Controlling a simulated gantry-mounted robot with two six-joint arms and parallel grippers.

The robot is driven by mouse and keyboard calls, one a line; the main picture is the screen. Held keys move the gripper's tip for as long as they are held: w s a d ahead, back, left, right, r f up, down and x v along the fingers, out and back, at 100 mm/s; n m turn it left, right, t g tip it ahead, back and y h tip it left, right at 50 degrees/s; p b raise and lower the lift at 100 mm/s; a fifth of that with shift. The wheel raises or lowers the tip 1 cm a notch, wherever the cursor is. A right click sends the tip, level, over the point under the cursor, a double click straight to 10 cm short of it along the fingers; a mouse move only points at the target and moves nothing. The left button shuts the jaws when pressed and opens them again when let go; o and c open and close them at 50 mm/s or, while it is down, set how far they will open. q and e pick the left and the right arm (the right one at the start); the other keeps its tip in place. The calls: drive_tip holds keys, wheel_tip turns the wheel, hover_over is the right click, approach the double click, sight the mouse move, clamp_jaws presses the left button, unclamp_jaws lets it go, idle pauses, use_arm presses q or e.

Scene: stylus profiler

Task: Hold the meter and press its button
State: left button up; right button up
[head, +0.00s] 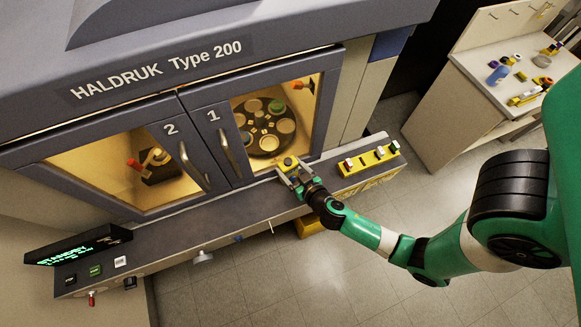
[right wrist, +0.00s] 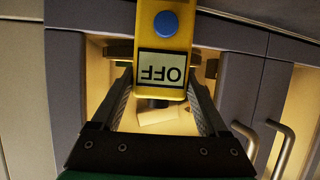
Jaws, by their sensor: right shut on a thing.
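The meter is a yellow block (head: 288,162) in front of the machine's door 1 in the head view. In the right wrist view the meter (right wrist: 163,40) shows a blue round button (right wrist: 166,22) and a display reading OFF, upside down in that view. My right gripper (head: 289,172) is shut on the meter, with one finger on each side of it; in the right wrist view the gripper's fingers (right wrist: 165,82) flank its lower part. The button is uncovered. My left gripper is in neither view.
The machine's doors (head: 215,145) are closed behind the meter. A yellow rack (head: 369,160) with several small blocks stands on the ledge to the right. A display (head: 78,246) reading STANDBY is at the ledge's left end. A side table (head: 500,85) holds several small things.

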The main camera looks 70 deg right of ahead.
clamp_jaws()
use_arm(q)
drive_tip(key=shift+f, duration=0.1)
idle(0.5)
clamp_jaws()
use_arm(e)
drive_tip(key=shift+f, duration=0.15)
idle(1.4)
